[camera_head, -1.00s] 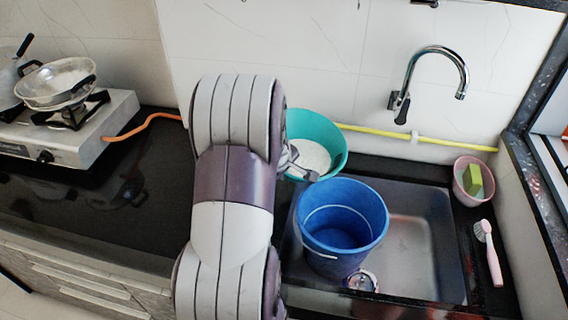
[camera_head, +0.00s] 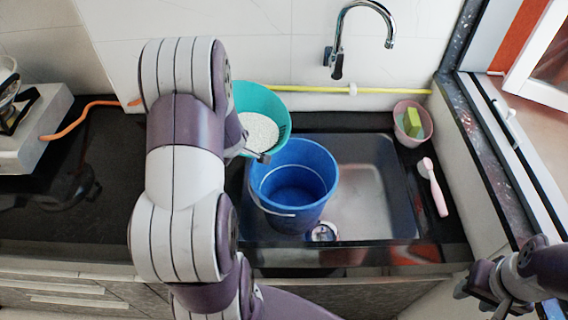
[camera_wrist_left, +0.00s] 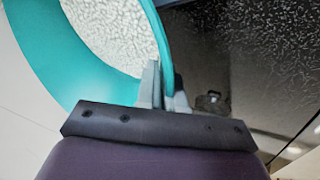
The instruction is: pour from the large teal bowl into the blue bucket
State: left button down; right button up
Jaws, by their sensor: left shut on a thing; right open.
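The large teal bowl (camera_head: 272,100) holds white granular stuff and is at the left edge of the sink, behind and left of the blue bucket (camera_head: 318,165). The bowl looks slightly tilted, its inside facing me. My left gripper (camera_head: 262,156) is shut on the bowl's rim; my left arm hides the bowl's left part. In the left wrist view the fingers (camera_wrist_left: 163,88) pinch the teal rim (camera_wrist_left: 150,20). The blue bucket stands upright in the sink, and its visible inside is empty. My right gripper (camera_head: 484,292) is open and empty at the lower right, away from both.
The sink (camera_head: 375,190) has free room right of the bucket. A small can (camera_head: 322,232) is in front of the bucket. A pink bowl with a sponge (camera_head: 401,128) and a pink brush (camera_head: 433,187) lie right. The faucet (camera_head: 362,25) and yellow pipe (camera_head: 320,90) are behind.

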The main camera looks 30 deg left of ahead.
pick_arm(q)
jog(key=shift+s+r, duration=0.1)
jog(key=shift+s, duration=0.05)
jog(key=shift+w+d+f+y+p, duration=0.1)
jog(key=shift+w+f+y+p, duration=0.1)
jog(key=shift+y+p, duration=0.45)
jog(key=shift+w+d+f+m+y+p, duration=0.1)
jog(key=shift+w+d+m+y+p, duration=0.05)
jog(key=shift+d+m+y+p, duration=0.2)
jog(key=shift+a, duration=0.15)
jog(key=shift+s, duration=0.2)
jog(key=shift+w+f, duration=0.1)
